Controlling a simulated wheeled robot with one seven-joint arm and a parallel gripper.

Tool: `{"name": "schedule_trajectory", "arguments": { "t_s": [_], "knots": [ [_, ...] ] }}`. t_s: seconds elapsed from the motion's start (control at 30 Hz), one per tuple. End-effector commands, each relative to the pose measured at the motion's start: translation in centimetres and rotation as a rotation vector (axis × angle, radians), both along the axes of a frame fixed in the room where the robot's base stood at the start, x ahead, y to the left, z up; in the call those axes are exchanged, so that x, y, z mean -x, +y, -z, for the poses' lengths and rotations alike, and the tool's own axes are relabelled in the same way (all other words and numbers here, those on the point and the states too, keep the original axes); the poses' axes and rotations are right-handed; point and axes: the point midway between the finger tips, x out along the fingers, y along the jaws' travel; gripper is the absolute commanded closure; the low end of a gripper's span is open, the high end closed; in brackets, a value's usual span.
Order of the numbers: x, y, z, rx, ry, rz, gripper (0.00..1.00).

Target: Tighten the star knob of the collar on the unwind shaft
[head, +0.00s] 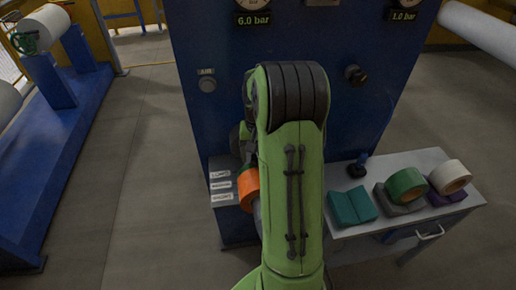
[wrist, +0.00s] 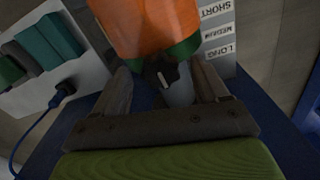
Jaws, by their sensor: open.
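In the wrist view, a small black star-like knob (wrist: 163,72) shows at the green edge (wrist: 182,50) of an orange cylinder (wrist: 150,22). My gripper (wrist: 160,67) is open, with one finger on each side of the knob. I cannot tell whether either finger touches it. In the head view, the orange cylinder (head: 248,188) shows beside my green arm, which hides my gripper and the knob. A white roll with a green fitting (head: 28,42) lies on a blue stand at the far left. I cannot tell which of these green parts is the unwind shaft's collar.
A blue panel (head: 300,45) with gauges and a black knob (head: 355,75) stands behind my arm. Short, medium and long labels (head: 222,186) are left of the orange cylinder.

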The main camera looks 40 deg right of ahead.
Motion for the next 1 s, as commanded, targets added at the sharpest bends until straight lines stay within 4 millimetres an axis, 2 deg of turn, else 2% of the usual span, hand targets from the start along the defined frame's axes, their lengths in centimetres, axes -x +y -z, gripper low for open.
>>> {"name": "schedule_trajectory", "arguments": {
  "t_s": [0.17,0.4,0.6,0.73,1.0],
  "knots": [
    [-0.1,-0.1,-3.1,0.005,-0.006,-0.001,0.27],
    [-0.1,-0.1,-10.1,0.005,-0.006,0.000,0.27],
    [-0.1,-0.1,-14.5,0.003,-0.004,-0.001,0.27],
    [0.0,-0.1,-15.6,0.002,-0.002,-0.001,0.27],
    [0.0,-0.1,-15.7,0.001,-0.001,0.000,0.27]
  ]
}}
